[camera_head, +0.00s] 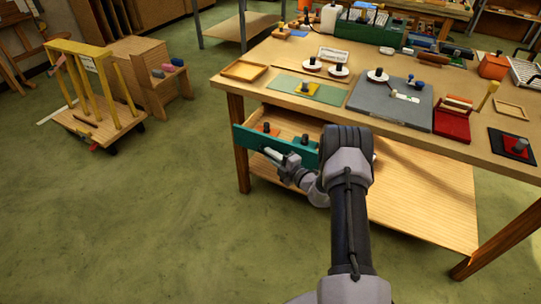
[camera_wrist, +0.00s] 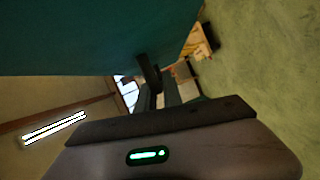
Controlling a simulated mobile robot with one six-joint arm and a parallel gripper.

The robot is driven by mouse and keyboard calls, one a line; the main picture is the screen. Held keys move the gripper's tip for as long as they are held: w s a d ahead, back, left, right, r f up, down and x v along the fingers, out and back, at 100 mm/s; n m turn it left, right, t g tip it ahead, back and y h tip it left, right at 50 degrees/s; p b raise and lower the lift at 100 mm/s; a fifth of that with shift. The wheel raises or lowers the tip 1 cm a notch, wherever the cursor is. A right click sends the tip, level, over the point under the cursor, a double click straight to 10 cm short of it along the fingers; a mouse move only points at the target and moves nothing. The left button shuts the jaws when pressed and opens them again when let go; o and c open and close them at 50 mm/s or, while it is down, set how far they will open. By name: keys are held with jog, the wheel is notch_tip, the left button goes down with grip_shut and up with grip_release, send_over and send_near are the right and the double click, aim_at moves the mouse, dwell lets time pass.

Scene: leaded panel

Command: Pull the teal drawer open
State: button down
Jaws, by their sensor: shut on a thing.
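The teal drawer (camera_head: 248,138) hangs under the workbench top and stands part way out, so its wooden inside shows. An orange block with a black knob (camera_head: 266,128) and another dark-knobbed piece (camera_head: 304,140) are in it. My gripper (camera_head: 283,164) is at the drawer's front, shut on its handle (camera_head: 271,154). My arm hides the drawer's right end. In the wrist view the teal front (camera_wrist: 90,40) fills the upper left, and the dark handle (camera_wrist: 148,70) lies at my fingers (camera_wrist: 160,92).
The workbench (camera_head: 225,85) carries trays, a grey board (camera_head: 385,100) and tools. A lower wooden shelf (camera_head: 420,205) lies below the drawer. A yellow wooden rack (camera_head: 90,85) stands at left. The green floor in front of the drawer is clear.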

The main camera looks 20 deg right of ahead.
jog(key=shift+s, duration=0.1)
jog(key=c, duration=1.5)
grip_release()
jog(key=p+v, duration=0.4)
jog(key=v, duration=1.3)
jog(key=shift+p, duration=0.4)
jog(key=shift+s+d, duration=0.1)
